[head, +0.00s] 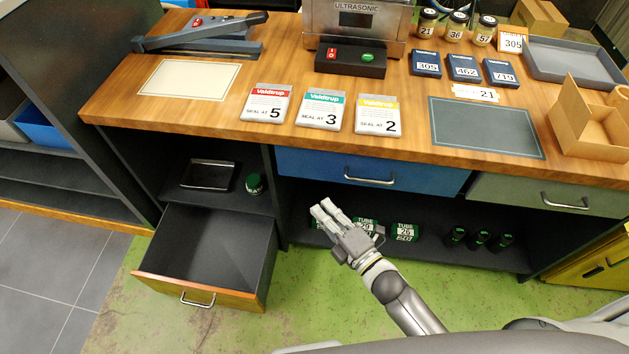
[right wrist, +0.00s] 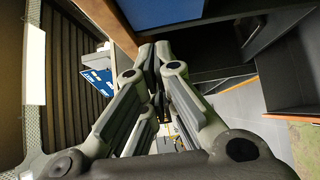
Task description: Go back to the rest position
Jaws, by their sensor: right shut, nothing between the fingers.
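My right gripper (head: 325,211) is shut and empty in the head view, in front of the open lower shelf and below the blue drawer (head: 300,163). Its closed fingers (right wrist: 155,70) fill the middle of the right wrist view. The fingers hide part of the green tube boxes on the shelf behind. My left gripper is not in view.
An open drawer (head: 147,276) juts out at the lower left, empty. The wooden worktop (head: 300,80) holds several packets, a sealer (head: 205,35), the ultrasonic unit (head: 357,18), jars and trays. Green floor (head: 330,300) lies clear in front of the bench.

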